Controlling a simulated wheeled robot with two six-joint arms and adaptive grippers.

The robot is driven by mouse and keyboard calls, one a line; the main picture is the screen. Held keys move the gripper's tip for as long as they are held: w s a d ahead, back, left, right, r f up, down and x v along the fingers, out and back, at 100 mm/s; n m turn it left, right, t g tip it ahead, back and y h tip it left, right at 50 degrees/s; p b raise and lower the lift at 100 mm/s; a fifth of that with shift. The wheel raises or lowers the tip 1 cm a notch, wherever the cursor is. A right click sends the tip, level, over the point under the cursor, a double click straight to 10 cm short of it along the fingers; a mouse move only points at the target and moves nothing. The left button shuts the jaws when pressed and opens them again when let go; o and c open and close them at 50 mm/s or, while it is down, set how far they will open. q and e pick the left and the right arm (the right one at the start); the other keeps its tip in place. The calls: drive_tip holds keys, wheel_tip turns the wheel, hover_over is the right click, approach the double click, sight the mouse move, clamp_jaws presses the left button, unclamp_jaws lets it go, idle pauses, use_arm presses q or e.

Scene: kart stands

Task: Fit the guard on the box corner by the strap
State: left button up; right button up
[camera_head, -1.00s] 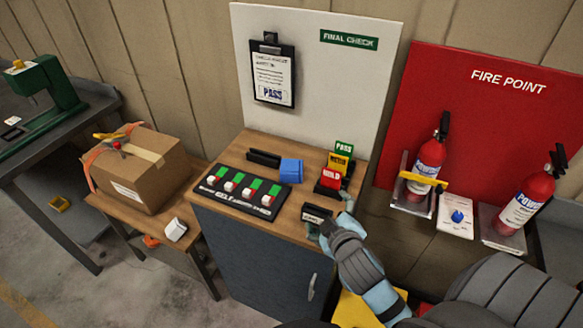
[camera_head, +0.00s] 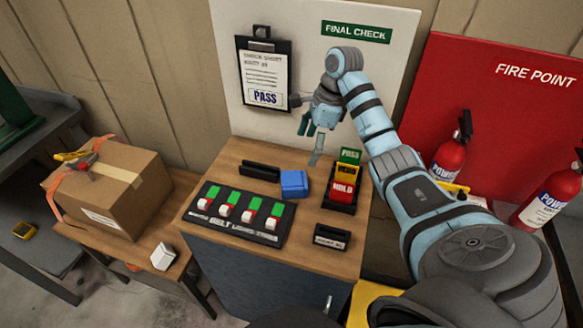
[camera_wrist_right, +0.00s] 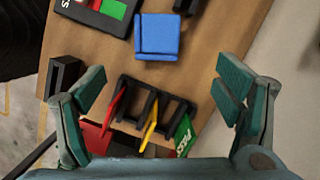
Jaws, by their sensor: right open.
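The cardboard box (camera_head: 118,205) sits on a low wooden bench at the left in the head view. An orange strap (camera_head: 52,188) runs over its left side, with a yellow and red fitting on top. A small white angled piece, which looks like the corner guard (camera_head: 163,256), stands on the bench beside the box's lower right, apart from it. My right gripper (camera_head: 311,142) is open and empty above the cabinet, in front of the white board. It also shows open in the right wrist view (camera_wrist_right: 160,88), over the card holder. My left gripper is not in view.
The cabinet top (camera_head: 232,158) holds a switch panel (camera_head: 240,214), a blue block (camera_head: 294,183), a card holder (camera_head: 343,188) and a black block (camera_head: 331,237). A clipboard (camera_head: 264,72) hangs on the white board. Fire extinguishers (camera_head: 452,156) stand at the right.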

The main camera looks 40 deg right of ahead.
drive_tip(key=b, duration=0.4)
hover_over(294, 179)
drive_tip(key=s+d, duration=0.2)
drive_tip(key=f, duration=0.6)
drive_tip(key=shift+s+a, duration=0.2)
drive_tip(key=shift+a, duration=0.05)
drive_tip(key=w+f, duration=0.1)
drive_tip(key=f+p, duration=0.1)
drive_tip(key=f, duration=0.1)
drive_tip(key=w+a+f, duration=0.1)
drive_tip(key=shift+w+f, duration=0.3)
drive_tip(key=shift+f, duration=0.3)
drive_tip(key=shift+s+a+r, duration=0.1)
drive_tip(key=shift+s+r, duration=0.05)
drive_tip(key=shift+s, duration=0.15)
drive_tip(key=shift+c, duration=1.3)
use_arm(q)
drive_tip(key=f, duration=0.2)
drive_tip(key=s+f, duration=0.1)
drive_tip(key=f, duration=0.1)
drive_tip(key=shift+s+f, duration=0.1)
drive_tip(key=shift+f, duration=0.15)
use_arm(e)
drive_tip(key=c, duration=0.8)
use_arm(q)
drive_tip(key=shift+p, duration=0.3)
use_arm(e)
drive_tip(key=shift+o, duration=0.2)
